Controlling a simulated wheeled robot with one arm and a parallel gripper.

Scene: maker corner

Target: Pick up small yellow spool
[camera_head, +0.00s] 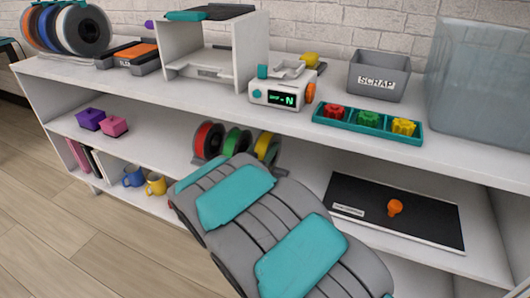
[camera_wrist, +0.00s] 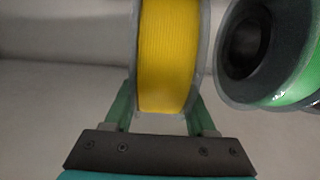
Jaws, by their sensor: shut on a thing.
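The small yellow spool (camera_wrist: 167,55) stands upright in the wrist view, with its yellow winding and grey rims between the two green fingers of my gripper (camera_wrist: 160,112). The fingers are shut on it, one on each side. In the head view the yellow spool (camera_head: 263,146) shows on the middle shelf, at the right end of a row of small spools. My arm covers its lower part and hides the gripper there.
A green spool (camera_wrist: 285,60) stands close to the right of the yellow one in the wrist view. A red spool (camera_head: 207,140) stands further left on the middle shelf (camera_head: 150,150). The upper shelf board lies just above. A black mat (camera_head: 425,215) with an orange piece lies to the right.

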